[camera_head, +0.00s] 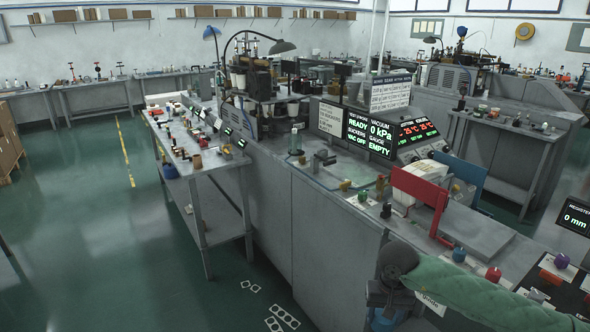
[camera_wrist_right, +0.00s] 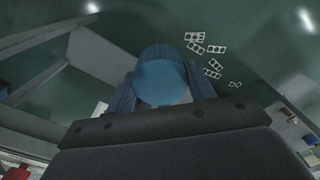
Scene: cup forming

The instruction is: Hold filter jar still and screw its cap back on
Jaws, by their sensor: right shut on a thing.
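My right gripper (camera_head: 384,312) hangs at the front side of the bench, at the bottom of the head view, on an arm with a green sleeve. In the right wrist view its two blue fingers (camera_wrist_right: 162,88) are shut on a blue round piece (camera_wrist_right: 162,70), over the floor. I cannot tell whether this piece is the jar's cap or the jar itself. A small pale greenish cylinder (camera_head: 296,141) stands upright on the bench, left of the displays; I cannot tell whether it is the filter jar. My left gripper is not in view.
The grey bench (camera_head: 310,215) carries dark display panels (camera_head: 368,132), a red bracket (camera_head: 420,190), a blue panel (camera_head: 468,172) and several coloured knobs. A side table (camera_head: 205,165) with small parts stands at left. The green floor (camera_head: 110,270) is clear at left.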

